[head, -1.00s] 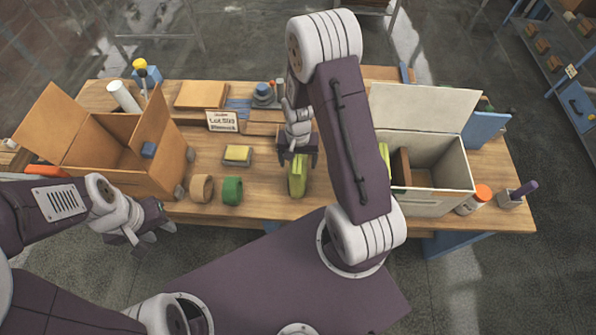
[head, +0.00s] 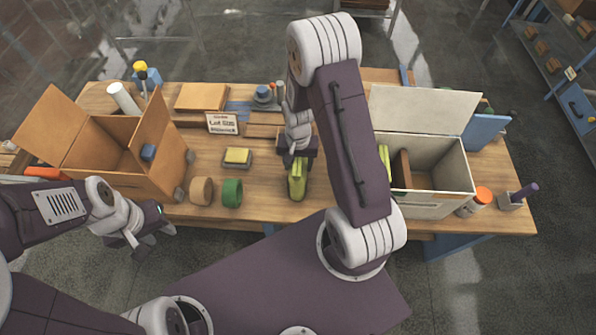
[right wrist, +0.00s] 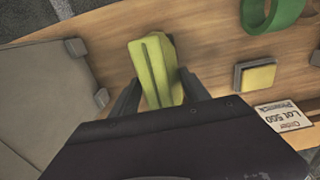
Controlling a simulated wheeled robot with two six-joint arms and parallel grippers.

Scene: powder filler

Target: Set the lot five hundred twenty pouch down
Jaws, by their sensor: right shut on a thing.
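A yellow-green pouch (head: 297,183) is upright at the middle of the table, below my right gripper (head: 298,158). In the right wrist view the pouch (right wrist: 154,70) is between the two dark fingers of my right gripper (right wrist: 158,92), which is shut on it. Its lower end is at or very near the wood; I cannot tell if it touches. No lot number is readable on it. My left gripper (head: 148,232) hangs empty off the table's front left edge; its fingers look apart.
An open cardboard box (head: 110,160) stands left, and an open pale box (head: 433,180) stands right with a yellow-green item inside. A tan roll (head: 201,190), a green roll (head: 232,192) and a yellow-topped block (head: 237,157) lie left of the pouch. Bare wood (head: 265,180) lies between.

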